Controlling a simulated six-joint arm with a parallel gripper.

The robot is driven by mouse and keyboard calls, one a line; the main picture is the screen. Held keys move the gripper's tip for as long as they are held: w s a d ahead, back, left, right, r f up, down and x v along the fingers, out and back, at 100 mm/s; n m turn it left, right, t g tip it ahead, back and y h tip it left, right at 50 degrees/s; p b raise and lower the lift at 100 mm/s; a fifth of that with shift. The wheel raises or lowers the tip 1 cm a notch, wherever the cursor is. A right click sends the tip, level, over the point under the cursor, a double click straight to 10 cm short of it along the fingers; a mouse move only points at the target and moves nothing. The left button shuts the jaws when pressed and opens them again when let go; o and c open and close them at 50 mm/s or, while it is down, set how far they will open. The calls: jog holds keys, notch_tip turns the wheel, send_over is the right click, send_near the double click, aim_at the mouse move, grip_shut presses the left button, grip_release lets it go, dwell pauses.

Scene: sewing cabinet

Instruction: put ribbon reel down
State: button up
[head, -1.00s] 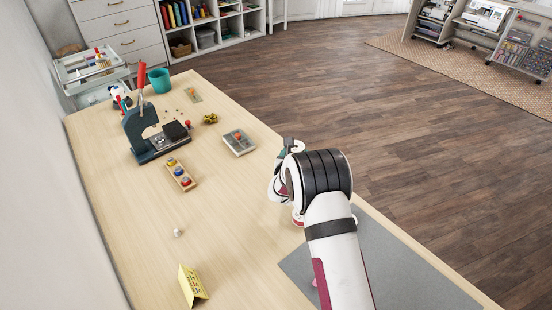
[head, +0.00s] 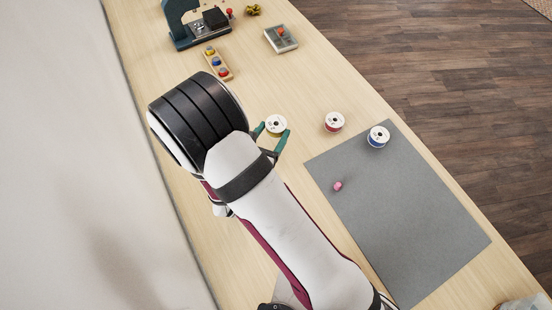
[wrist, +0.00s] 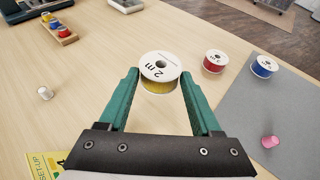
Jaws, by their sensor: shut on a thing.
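My gripper (head: 272,133) has green fingers closed on the sides of a ribbon reel (head: 276,124) with a white top and yellow ribbon. In the wrist view the same reel (wrist: 160,68) sits between the fingertips (wrist: 160,85), its top marked "2 m". It is over bare wood, left of the mat; whether its underside touches the table cannot be told. A red ribbon reel (head: 334,122) stands to the right on the table (head: 300,80), and a blue ribbon reel (head: 378,137) stands at the mat's far corner.
A grey mat (head: 400,215) lies at right with a small pink object (head: 338,186) on it. A white thimble-like piece (wrist: 45,93) and a yellow card (wrist: 42,165) are at left.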

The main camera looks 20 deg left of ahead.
aim_at(279, 136)
jog(key=s, duration=0.3)
jog(key=s+d+r, duration=0.1)
jog(key=s, duration=0.1)
jog(key=shift+r, duration=0.1)
jog(key=shift+s+d+f, duration=0.25)
jog(key=shift+s+f, duration=0.05)
jog(key=shift+f, duration=0.25)
notch_tip(279, 136, down, 7)
jog(key=shift+r, duration=0.15)
jog(key=o, duration=1.3)
